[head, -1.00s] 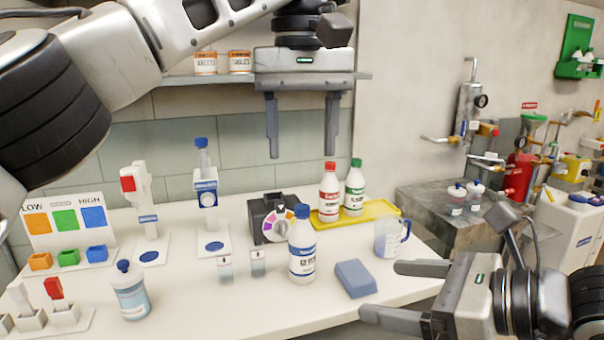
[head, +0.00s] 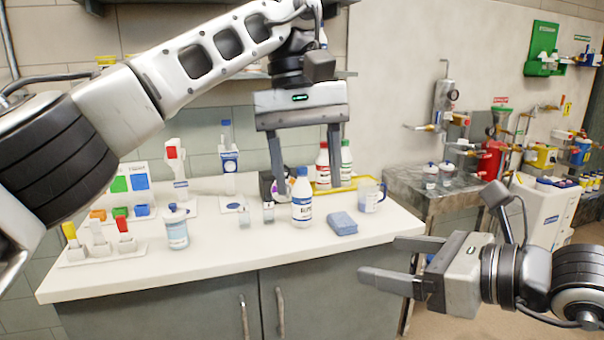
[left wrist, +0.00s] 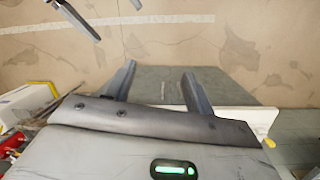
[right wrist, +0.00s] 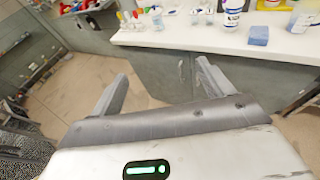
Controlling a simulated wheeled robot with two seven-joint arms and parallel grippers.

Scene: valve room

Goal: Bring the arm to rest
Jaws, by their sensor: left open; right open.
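My left gripper (head: 306,164) hangs open and empty, pointing down, in front of the counter in the head view. Its two fingers also show apart in the left wrist view (left wrist: 160,85), with floor and counter edge beyond. My right gripper (head: 378,262) is open and empty at the lower right of the head view, its fingers pointing left, in front of the counter's right end. In the right wrist view its fingers (right wrist: 160,88) are apart with nothing between them.
A grey cabinet (head: 330,295) is below. Open floor lies at right. A metal bench (head: 425,190) stands behind.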

